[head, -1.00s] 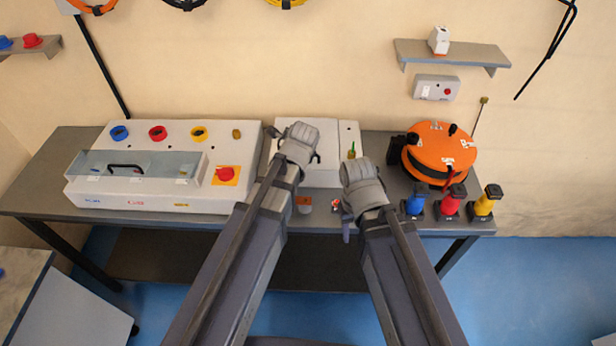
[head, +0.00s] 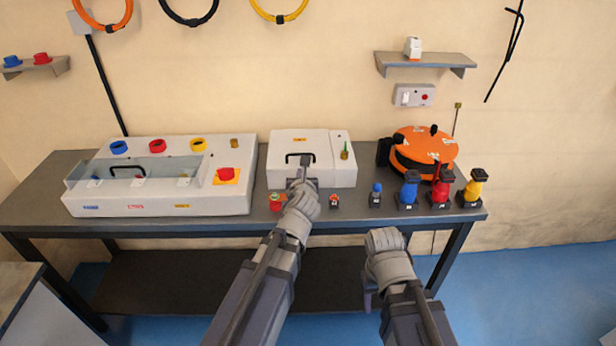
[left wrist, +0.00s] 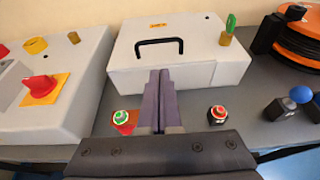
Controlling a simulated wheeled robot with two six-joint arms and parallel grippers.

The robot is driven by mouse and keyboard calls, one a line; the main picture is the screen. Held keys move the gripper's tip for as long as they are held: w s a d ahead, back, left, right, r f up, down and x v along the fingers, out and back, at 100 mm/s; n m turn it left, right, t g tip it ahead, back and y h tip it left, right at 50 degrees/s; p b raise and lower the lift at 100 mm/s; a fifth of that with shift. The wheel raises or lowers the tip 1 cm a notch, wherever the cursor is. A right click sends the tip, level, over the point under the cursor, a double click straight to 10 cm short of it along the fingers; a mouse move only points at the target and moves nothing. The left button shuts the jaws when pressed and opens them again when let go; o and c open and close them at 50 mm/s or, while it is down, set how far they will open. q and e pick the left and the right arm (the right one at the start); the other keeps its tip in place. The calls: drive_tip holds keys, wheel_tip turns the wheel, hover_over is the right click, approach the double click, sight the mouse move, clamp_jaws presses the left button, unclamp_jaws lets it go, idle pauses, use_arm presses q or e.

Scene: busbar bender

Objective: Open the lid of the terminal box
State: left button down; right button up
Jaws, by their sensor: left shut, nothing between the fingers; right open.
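The terminal box (head: 285,168) is a white box on the bench, with a black handle on its lid. The handle (left wrist: 160,43) also shows in the left wrist view, and the lid lies closed. My left gripper (head: 304,160) is in front of the box, its shut, empty fingers pointing at the handle. In the left wrist view the left fingers (left wrist: 158,75) end just below the handle, and I cannot tell whether they touch the box. My right gripper (head: 370,290) is lower right, in front of the bench; its fingers are mostly hidden.
A white bender machine (head: 150,200) with a clear cover stands left of the box. An orange reel (head: 425,148) and blue, red and yellow posts (head: 440,190) stand to the right. Small buttons (left wrist: 122,117) sit at the bench front beside my left fingers.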

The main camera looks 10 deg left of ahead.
use_arm(q)
drive_tip(key=b+x, duration=0.3)
drive_tip(key=x, duration=0.7)
drive_tip(key=shift+d, duration=0.1)
